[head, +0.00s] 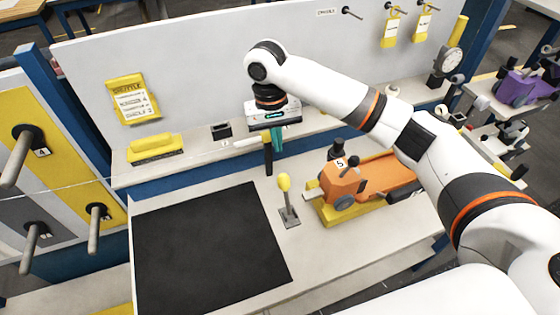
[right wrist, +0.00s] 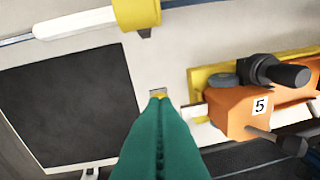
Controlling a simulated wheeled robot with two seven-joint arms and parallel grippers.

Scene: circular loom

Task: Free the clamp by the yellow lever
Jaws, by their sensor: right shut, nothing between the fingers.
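The yellow lever (head: 284,183) has a round yellow knob on a thin stem and stands on a small grey base plate on the bench. In the right wrist view only a bit of yellow and the plate's edge (right wrist: 157,92) show past my fingertips; the rest is hidden. My right gripper (head: 276,152) has teal fingers, shut and empty, pointing down above and behind the lever, apart from it in the head view. The fingers also fill the lower middle of the right wrist view (right wrist: 158,105). I cannot tell which part is the clamp. My left gripper is out of view.
An orange unit marked 5 (head: 345,188) on a yellow base stands right of the lever. A black mat (head: 205,250) lies to the left. A shelf behind holds a yellow block (head: 155,148). A white rod (head: 252,142) runs near my gripper.

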